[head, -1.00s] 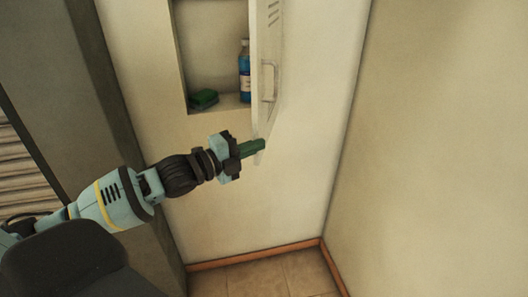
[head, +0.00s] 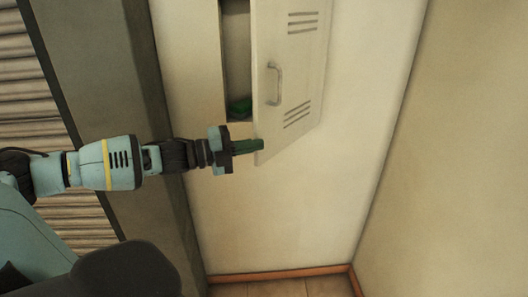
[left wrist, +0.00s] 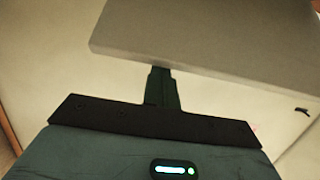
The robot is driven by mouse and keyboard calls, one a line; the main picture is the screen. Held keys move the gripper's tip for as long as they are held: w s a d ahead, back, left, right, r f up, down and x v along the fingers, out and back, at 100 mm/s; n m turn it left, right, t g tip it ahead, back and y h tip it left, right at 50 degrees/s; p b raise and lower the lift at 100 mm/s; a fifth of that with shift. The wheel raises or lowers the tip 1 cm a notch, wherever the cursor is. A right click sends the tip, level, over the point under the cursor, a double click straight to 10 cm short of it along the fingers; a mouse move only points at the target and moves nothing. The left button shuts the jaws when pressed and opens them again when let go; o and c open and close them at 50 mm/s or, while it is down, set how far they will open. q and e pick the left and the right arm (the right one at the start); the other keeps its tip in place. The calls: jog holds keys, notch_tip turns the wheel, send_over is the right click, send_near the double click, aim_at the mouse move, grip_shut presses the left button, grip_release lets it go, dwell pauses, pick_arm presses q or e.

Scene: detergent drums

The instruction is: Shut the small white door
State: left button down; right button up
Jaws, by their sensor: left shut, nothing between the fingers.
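The small white door (head: 296,75) stands partly open on a wall recess in the head view, with vent slots and a grey handle (head: 274,84). It is hinged on its right side, and its free edge stands out from the wall. My left gripper (head: 260,145) is shut and empty, its green fingertips at the door's lower free corner; I cannot tell if they touch. In the left wrist view the door's lower part (left wrist: 215,50) fills the upper middle, and the shut fingers (left wrist: 162,85) reach up to its lower edge. My right gripper is not in view.
The recess (head: 236,60) behind the door holds a green item (head: 240,105) at its bottom. A grey pillar (head: 110,80) and a slatted shutter (head: 30,85) are at left. The wall below the door is clear, with a tiled floor (head: 300,289) at the bottom.

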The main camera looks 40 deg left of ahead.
pick_arm(q)
jog(key=w+a+b, duration=0.1)
jog(key=a+b, duration=0.2)
jog(key=a, duration=0.7)
jog(key=shift+a, duration=0.2)
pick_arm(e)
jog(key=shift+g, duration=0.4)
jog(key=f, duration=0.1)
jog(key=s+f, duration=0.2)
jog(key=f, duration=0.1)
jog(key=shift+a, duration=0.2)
pick_arm(q)
jog(key=shift+w, duration=0.1)
jog(key=shift+r, duration=0.1)
